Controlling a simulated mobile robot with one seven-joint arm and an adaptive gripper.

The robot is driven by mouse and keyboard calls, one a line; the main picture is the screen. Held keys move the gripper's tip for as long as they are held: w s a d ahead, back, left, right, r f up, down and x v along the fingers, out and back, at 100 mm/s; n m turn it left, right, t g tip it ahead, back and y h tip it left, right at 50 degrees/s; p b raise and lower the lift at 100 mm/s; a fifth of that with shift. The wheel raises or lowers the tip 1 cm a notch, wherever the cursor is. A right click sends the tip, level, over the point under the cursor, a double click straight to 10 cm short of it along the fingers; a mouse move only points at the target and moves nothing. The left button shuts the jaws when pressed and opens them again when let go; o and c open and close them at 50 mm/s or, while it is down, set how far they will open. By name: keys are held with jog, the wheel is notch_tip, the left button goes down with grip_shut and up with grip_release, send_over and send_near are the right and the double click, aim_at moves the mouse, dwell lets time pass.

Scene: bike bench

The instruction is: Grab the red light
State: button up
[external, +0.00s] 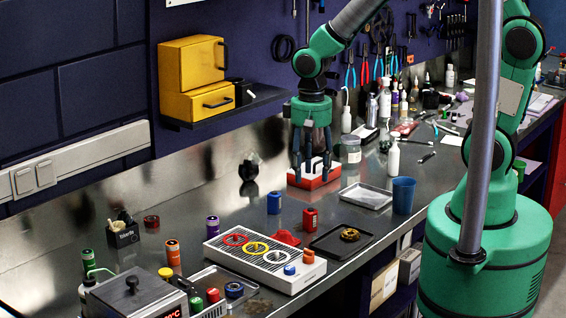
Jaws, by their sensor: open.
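My gripper (312,165) points down over the bench with its dark fingers open and apart. Directly below it, a red block with a white top (316,182) sits on the steel bench; the fingers partly cover it, and I cannot tell whether they touch it. Other red things are a small red canister (310,219), a red wedge-like piece (285,238) and a small dark red round piece (151,222) at the left. I cannot tell from this view which of the red things is the light.
A blue cup (403,195) and a shallow metal tray (366,196) stand right of the block. A blue canister (274,203) and a white ringed panel (264,262) are nearer. Bottles crowd the back right. A shelf with yellow boxes (191,75) juts from the wall.

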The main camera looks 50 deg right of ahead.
aim_at(309, 217)
dwell(0.3)
jog(key=shift+f+b, duration=0.5)
jog(key=shift+f, duration=3.8)
jog(key=shift+a+f+b, duration=0.1)
jog(key=shift+f+b, duration=0.3)
jog(key=shift+f, duration=2.2)
